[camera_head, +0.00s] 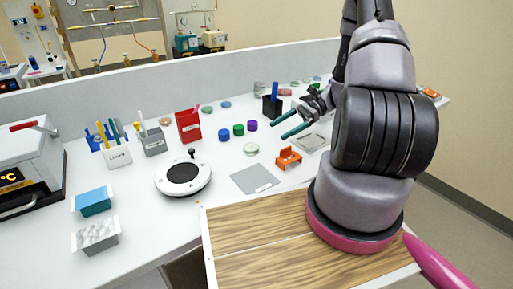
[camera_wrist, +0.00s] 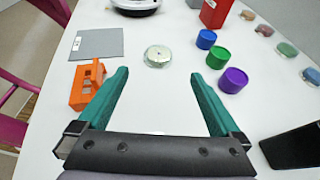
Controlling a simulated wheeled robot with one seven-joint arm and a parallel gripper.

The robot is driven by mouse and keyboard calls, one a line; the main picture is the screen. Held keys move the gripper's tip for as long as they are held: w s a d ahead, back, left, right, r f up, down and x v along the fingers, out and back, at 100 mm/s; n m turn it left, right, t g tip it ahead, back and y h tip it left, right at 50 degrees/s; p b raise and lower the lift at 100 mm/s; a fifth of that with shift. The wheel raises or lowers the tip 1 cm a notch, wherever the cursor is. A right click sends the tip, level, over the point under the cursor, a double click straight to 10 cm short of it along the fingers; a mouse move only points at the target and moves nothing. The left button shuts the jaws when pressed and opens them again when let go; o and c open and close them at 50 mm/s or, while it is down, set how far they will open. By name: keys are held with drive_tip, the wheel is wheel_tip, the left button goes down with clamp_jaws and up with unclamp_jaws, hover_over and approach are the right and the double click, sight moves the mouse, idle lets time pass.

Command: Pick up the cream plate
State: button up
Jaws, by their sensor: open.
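My gripper (camera_head: 279,131) is open and empty above the bench, with its teal fingers spread; they also frame bare white bench in the wrist view (camera_wrist: 160,74). A flat, square, pale grey-beige plate (camera_head: 311,143) lies beside and below the gripper in the head view; it is the nearest match to a cream plate, but its colour is hard to tell. In the wrist view I cannot make it out. A second flat plate, grey (camera_head: 255,179), lies nearer the front edge and shows at the upper left of the wrist view (camera_wrist: 97,44).
An orange bracket (camera_head: 288,158) and a round pale dish (camera_head: 251,149) sit close to the gripper. Blue, green and purple caps (camera_wrist: 233,80) stand to the right in the wrist view. A black holder (camera_head: 272,105) stands behind. A wooden board (camera_head: 250,225) lies in front.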

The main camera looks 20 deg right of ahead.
sight(254, 145)
drive_tip(key=x, duration=1)
drive_tip(key=shift+s+a+f, duration=0.1)
drive_tip(key=shift+a+f, duration=0.15)
drive_tip(key=shift+f, duration=0.1)
drive_tip(key=c, duration=1.3)
